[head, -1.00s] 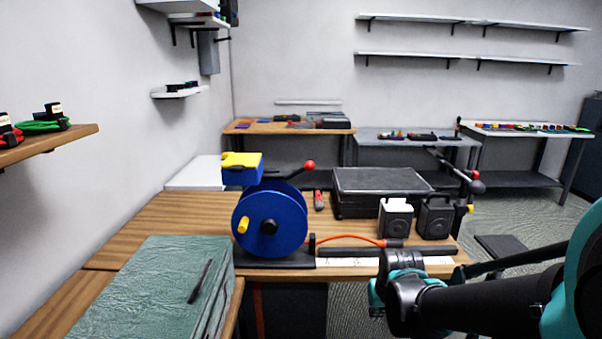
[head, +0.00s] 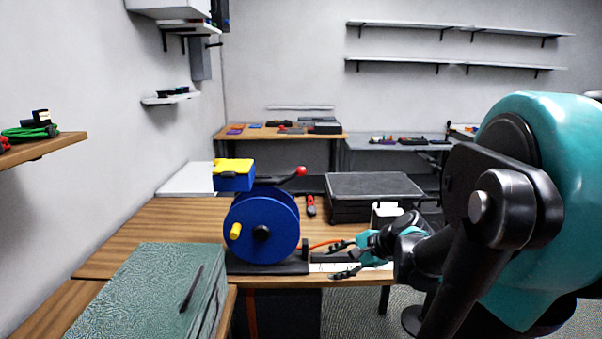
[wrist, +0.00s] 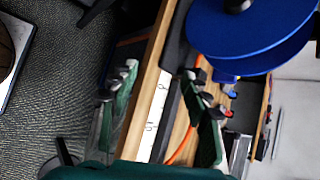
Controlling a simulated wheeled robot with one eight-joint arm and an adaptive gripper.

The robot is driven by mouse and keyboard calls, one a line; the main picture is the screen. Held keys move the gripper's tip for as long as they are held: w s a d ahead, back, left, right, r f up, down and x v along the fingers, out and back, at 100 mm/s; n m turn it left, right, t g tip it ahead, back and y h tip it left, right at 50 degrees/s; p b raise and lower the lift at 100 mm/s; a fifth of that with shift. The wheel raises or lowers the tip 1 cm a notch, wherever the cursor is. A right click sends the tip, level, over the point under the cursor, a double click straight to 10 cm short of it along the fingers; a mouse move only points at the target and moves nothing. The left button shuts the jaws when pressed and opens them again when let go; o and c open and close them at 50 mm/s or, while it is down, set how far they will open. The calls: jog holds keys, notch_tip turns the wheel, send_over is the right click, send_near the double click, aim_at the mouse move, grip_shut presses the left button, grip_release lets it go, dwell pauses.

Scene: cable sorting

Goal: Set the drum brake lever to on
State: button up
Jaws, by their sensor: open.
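The blue cable drum (head: 262,226) stands on a black base on the wooden bench, with a yellow crank knob on its face. The brake lever (head: 300,171) is a dark arm with a red ball end, rising to the right behind the drum's top. My gripper (head: 343,260) is open and empty, low and to the right of the drum, near the bench's front edge. In the wrist view my open gripper (wrist: 160,78) has its fingers spread over the bench edge, and the drum (wrist: 250,30) is at upper right. I cannot make out the lever there for certain.
A yellow-topped blue block (head: 234,176) sits above the drum. An orange cable (head: 320,245) runs right from the drum toward my gripper. A black case (head: 375,192) lies behind, with a red tool (head: 311,205) beside it. A green box (head: 150,290) fills the front left.

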jog(key=w+r+m+t+y, duration=0.25)
jog(key=w+r+m, duration=0.3)
jog(key=r, duration=0.35)
jog(key=m+t+y, duration=0.3)
jog(key=m+y, duration=0.1)
jog(key=m, duration=0.3)
send_near(305, 172)
jog(key=x, duration=1.1)
jog(key=shift+w+a, duration=0.15)
jog(key=shift+w, duration=0.05)
grip_shut()
